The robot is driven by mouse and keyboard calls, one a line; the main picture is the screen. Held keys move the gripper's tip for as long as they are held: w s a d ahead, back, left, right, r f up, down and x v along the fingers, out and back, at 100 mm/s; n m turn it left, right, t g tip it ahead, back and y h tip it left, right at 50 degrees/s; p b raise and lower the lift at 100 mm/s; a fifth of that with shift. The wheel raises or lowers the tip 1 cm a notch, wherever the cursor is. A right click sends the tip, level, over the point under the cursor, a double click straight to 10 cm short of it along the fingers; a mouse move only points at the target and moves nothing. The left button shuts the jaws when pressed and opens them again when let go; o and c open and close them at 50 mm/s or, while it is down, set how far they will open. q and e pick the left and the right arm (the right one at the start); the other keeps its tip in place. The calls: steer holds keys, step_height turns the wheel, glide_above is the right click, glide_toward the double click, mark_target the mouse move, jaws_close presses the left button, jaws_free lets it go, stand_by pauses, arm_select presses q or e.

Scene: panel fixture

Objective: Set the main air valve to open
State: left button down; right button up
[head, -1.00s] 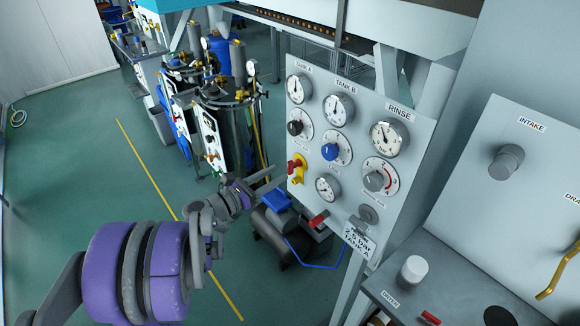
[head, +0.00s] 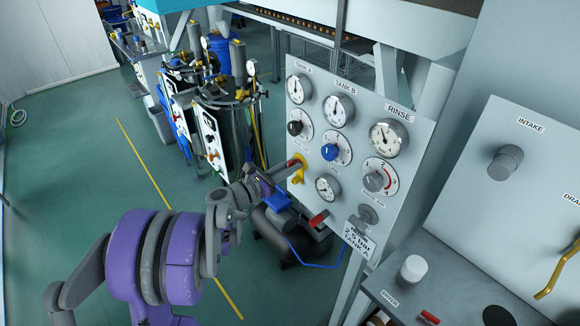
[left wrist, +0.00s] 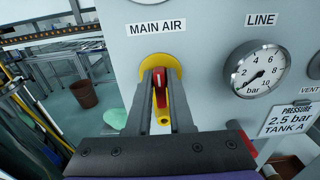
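The main air valve (left wrist: 178,73) has a yellow body and a red part, on the pale panel under the MAIN AIR label (left wrist: 157,27). In the head view the valve (head: 299,176) is at the panel's left edge, partly covered by my gripper. My left gripper (head: 288,169) is at the valve, pointing at the panel. In the left wrist view the fingers of the left gripper (left wrist: 160,84) stand either side of the red part, apart, with red and yellow showing between them. Whether they touch it is hard to tell. My right gripper is out of view.
The panel (head: 350,110) also carries several gauges and knobs, including a blue knob (head: 329,152) right of the valve. The line gauge (left wrist: 258,69) is close on the right in the left wrist view. Gas cylinders and hoses stand behind on the left.

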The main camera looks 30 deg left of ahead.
arm_select(q)
steer(key=shift+m, duration=0.3)
steer(key=m, duration=0.8)
steer(key=shift+d+f+b, duration=0.1)
steer(key=shift+d+b, duration=0.05)
steer(key=shift+b, duration=0.25)
steer(key=m, duration=0.4)
steer(key=shift+m, duration=0.3)
steer(key=m, duration=0.4)
steer(key=shift+f+m, duration=0.15)
steer(key=shift+m, duration=0.15)
steer(key=c, duration=0.9)
jaws_free()
steer(key=shift+s, duration=0.1)
